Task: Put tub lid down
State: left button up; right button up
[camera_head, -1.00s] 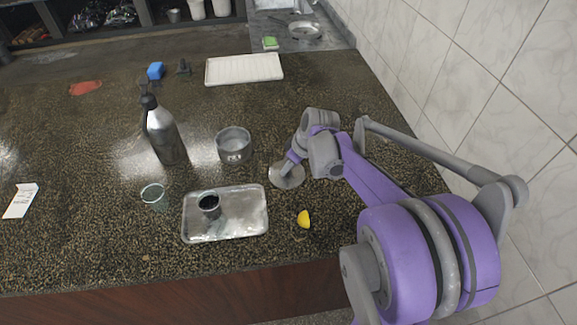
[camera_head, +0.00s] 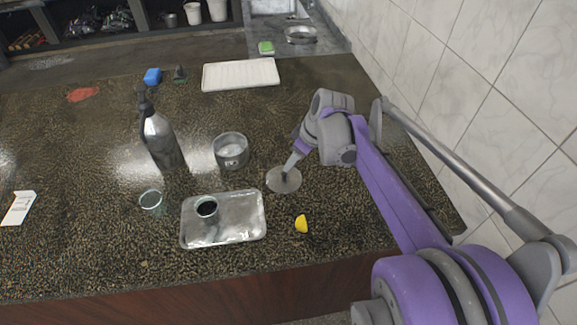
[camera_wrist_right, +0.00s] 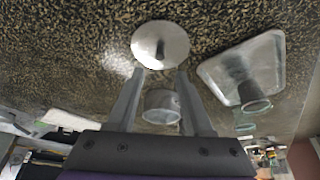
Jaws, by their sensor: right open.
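The tub lid (camera_head: 278,184), a round grey disc with a small knob, lies flat on the speckled counter right of the tub. The right wrist view shows the lid (camera_wrist_right: 147,42) with its knob just beyond my fingertips. My right gripper (camera_head: 288,169) is open and empty; its two fingers (camera_wrist_right: 159,72) are spread apart, close to the lid's near edge. The open metal tub (camera_head: 231,152) stands on the counter left of the lid, and shows between the fingers in the wrist view (camera_wrist_right: 161,113). My left gripper is not in view.
A metal tray (camera_head: 235,226) holding a dark cup (camera_head: 206,206) lies in front of the tub. A yellow wedge (camera_head: 301,224) lies right of it. A glass (camera_head: 151,201), a steel bottle (camera_head: 160,142) and a white tray (camera_head: 240,75) stand around. A tiled wall (camera_head: 470,80) bounds the right.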

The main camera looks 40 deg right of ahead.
jog(key=s+a+f+m, duration=0.1)
jog(key=s+a+f, duration=0.1)
jog(key=s+a, duration=0.2)
jog(key=s+a+f+m+t, duration=0.1)
jog(key=s+a, duration=0.3)
jog(key=a, duration=0.4)
jog(key=s+a+f+m+h, duration=0.1)
jog(key=s+a+f, duration=0.1)
jog(key=s+a, duration=0.2)
jog(key=shift+a+f, duration=0.2)
jog(key=shift+a, duration=0.4)
jog(key=shift+a+f, duration=0.15)
jog(key=shift+a, duration=0.4)
jog(key=shift+s+a+f+t, duration=0.2)
jog(key=shift+a+f+t, duration=0.05)
jog(key=shift+f+t, duration=0.05)
